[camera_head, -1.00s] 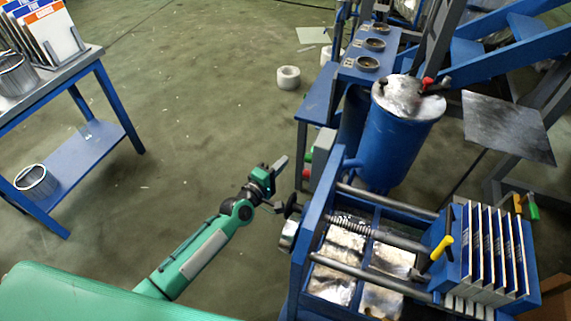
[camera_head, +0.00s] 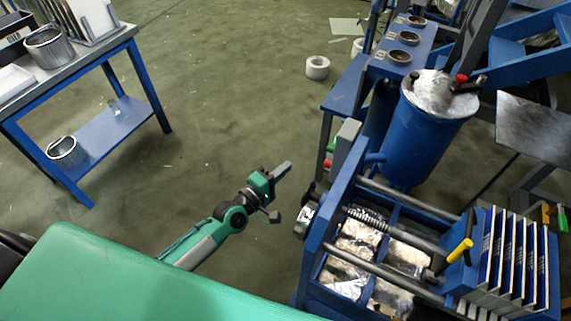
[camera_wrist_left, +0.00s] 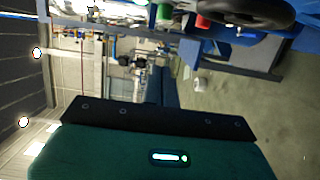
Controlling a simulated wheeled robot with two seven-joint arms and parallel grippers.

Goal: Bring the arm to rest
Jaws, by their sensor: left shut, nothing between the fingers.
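My left arm reaches in from the lower left in the head view, and its gripper (camera_head: 283,170) is shut and empty. It is in the air left of the blue press frame (camera_head: 318,240). A visible gap separates it from the dark handle (camera_head: 309,195) on the end of the press screw. In the left wrist view, a dark green housing with a black edge fills the lower part, and the fingertips cannot be made out. My right gripper is not in view.
A blue drum (camera_head: 425,140) with a silvery lid stands behind the press. A blue side table (camera_head: 110,125) with metal cups is at the upper left. A white roll (camera_head: 317,67) lies on the floor. The floor between table and press is open.

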